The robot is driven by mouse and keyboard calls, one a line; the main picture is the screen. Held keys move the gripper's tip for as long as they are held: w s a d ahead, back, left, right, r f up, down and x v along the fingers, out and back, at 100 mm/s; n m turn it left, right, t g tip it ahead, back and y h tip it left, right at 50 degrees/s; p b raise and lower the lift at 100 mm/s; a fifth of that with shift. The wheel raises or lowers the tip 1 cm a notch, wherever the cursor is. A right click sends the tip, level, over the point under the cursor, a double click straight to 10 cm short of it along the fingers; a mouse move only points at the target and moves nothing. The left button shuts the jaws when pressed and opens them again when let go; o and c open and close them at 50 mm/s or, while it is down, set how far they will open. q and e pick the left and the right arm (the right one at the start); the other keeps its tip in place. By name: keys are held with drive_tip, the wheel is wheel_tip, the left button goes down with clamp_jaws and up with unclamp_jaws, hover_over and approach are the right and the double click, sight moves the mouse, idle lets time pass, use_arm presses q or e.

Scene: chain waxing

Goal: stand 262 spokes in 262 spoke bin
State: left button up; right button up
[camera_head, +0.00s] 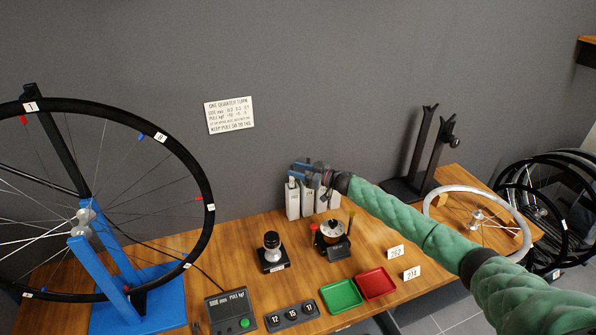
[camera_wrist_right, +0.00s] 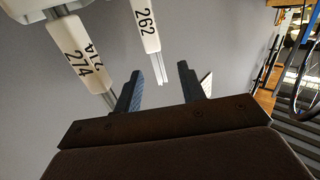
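Several narrow white bins stand side by side against the back wall. One of them (camera_head: 292,202) shows at the left of the row in the head view. In the right wrist view the 262 bin (camera_wrist_right: 145,27) carries its number, and grey spokes (camera_wrist_right: 160,68) stick out of its end. The 274 bin (camera_wrist_right: 72,52) is beside it, with grey rods at its end too. My right gripper (camera_head: 306,168) is above the bins; in its wrist view the blue-grey fingers (camera_wrist_right: 159,78) are apart. The spoke ends appear between them; contact cannot be told. My left gripper is not in view.
A wheel in a blue stand (camera_head: 150,306) fills the left; a silver rim (camera_head: 477,190) lies right.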

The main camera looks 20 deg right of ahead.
drive_tip(key=shift+s+d+f, duration=0.1)
drive_tip(key=shift+s+d, duration=0.15)
drive_tip(key=shift+d, duration=0.05)
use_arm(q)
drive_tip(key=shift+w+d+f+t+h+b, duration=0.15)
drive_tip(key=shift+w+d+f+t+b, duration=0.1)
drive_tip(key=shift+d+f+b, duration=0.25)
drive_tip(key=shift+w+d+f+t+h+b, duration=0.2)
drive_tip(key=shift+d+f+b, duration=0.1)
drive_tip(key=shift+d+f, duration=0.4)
use_arm(e)
drive_tip(key=v, duration=0.7)
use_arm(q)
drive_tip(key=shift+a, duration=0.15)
